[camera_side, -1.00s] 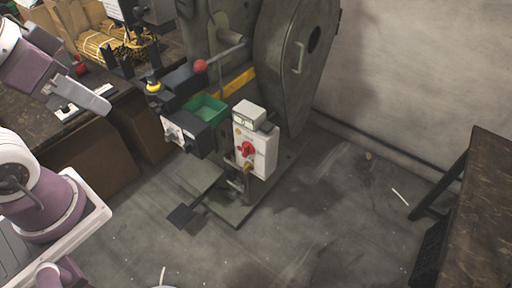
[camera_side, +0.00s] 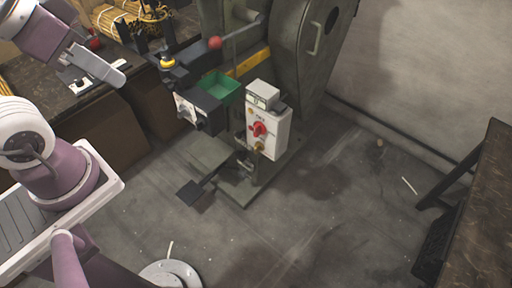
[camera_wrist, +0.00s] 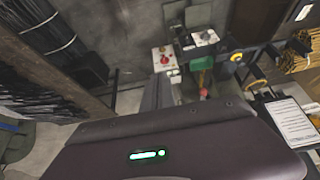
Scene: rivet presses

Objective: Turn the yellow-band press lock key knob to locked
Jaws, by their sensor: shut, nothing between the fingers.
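The press with the yellow band (camera_side: 249,63) stands at upper centre in the side view. A white control box (camera_side: 268,134) on its front carries a red rotary knob (camera_side: 258,128) and a small brass-coloured knob (camera_side: 259,147) below it, which looks like the lock key knob. Its exact setting is too small to tell. My gripper (camera_side: 120,78) is at upper left in the side view, shut and empty, well apart from the box.
A second box with knobs (camera_side: 198,112), a green tray (camera_side: 219,87) and a red ball handle (camera_side: 215,43) are on the press's left side. A yellow-topped button (camera_side: 168,62) is nearby. Workbenches stand left and right (camera_side: 478,205). The floor (camera_side: 330,215) before the press is mostly open.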

